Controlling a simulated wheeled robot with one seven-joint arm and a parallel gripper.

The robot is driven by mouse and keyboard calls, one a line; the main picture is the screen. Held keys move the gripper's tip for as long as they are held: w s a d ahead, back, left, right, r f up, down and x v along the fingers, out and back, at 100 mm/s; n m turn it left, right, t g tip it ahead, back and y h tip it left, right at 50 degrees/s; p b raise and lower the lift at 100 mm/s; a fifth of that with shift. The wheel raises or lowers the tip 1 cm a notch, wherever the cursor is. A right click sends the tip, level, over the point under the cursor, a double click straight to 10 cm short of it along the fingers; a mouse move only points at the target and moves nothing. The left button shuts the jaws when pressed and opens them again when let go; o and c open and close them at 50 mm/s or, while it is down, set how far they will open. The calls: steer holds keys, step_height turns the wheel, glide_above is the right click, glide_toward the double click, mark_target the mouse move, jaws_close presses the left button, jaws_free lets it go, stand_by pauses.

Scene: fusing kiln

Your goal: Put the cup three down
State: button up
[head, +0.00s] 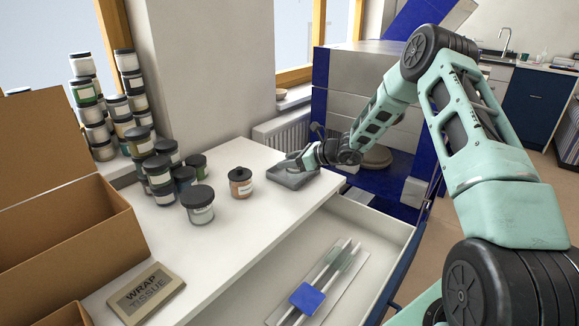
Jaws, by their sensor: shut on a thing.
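My gripper (297,164) is at the far right end of the white worktop, low over a flat grey tray (290,182). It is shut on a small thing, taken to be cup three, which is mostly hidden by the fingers. Its shape and label cannot be made out. Whether it touches the tray cannot be told.
A jar with orange contents (240,184) and several dark-lidded jars (198,206) stand left of the tray. An open drawer (372,232) holds rods and a blue piece. The worktop's front middle is clear.

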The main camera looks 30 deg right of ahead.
steer(key=shift+f, duration=1.05)
steer(key=shift+f, duration=0.25)
steer(key=o, duration=1)
steer(key=shift+r, duration=0.1)
